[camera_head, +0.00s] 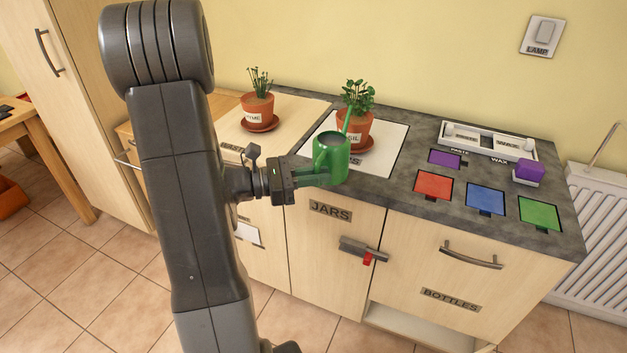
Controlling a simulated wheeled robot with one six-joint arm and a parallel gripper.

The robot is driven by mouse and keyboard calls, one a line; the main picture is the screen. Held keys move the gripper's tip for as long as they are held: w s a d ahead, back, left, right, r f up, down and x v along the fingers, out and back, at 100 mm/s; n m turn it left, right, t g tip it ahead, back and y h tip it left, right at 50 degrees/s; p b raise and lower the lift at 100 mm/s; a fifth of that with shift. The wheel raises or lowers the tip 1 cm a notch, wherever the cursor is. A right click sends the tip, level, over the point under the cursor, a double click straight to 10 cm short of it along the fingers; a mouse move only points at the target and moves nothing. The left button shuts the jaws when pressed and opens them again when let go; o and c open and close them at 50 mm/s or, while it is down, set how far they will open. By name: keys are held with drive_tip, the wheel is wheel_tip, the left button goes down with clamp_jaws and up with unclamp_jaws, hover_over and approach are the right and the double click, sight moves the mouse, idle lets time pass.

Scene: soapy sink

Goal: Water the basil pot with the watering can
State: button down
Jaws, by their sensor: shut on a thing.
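The green watering can (332,162) is in the middle of the head view, with its spout rising up and to the right. My gripper (307,174) is shut on the watering can at its left side. The can looks upright or nearly so, in front of the basil pot. The basil pot (361,129) is terracotta with a leafy green plant and a partly hidden label ending in "SIL". It stands on a saucer on a white square. The spout overlaps the pot's left side in the picture; I cannot tell whether they touch. The can hides part of the saucer.
A second terracotta pot (257,107), labelled "YME" as far as visible, stands on a saucer to the left. Coloured squares, a purple block (530,170) and a white tray (490,139) lie on the right of the grey counter (395,190). A red-tabbed handle (366,254) juts out below.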

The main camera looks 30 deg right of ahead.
sight(323, 164)
drive_tip(key=shift+w+d+f, duration=0.2)
drive_tip(key=shift+w+d, duration=0.4)
drive_tip(key=shift+d, duration=0.05)
drive_tip(key=shift+w+d+f, duration=0.25)
drive_tip(key=shift+w+d, duration=0.5)
drive_tip(key=shift+d, duration=0.2)
drive_tip(key=shift+w+r+p, duration=0.1)
drive_tip(key=shift+r+p, duration=0.35)
drive_tip(key=shift+r, duration=0.05)
drive_tip(key=r+n+p, duration=0.1)
drive_tip(key=p, duration=0.2)
drive_tip(key=r+y+p, duration=0.1)
drive_tip(key=r+p, duration=0.1)
drive_tip(key=p, duration=0.1)
drive_tip(key=r+n+y+p, duration=0.1)
drive_tip(key=p, duration=0.2)
drive_tip(key=shift+s+a+r+n, duration=0.3)
drive_tip(key=shift+f, duration=0.25)
drive_tip(key=shift+r+p, duration=0.65)
drive_tip(key=shift+p, duration=0.2)
drive_tip(key=shift+r+n+p, duration=0.3)
drive_tip(key=shift+p, duration=0.25)
drive_tip(key=shift+r+y+p, duration=0.3)
drive_tip(key=shift+r+p, duration=0.2)
drive_tip(key=shift+p, duration=0.35)
drive_tip(key=shift+d+r+p, duration=0.1)
drive_tip(key=shift+r+p, duration=0.1)
drive_tip(key=shift+p, duration=0.2)
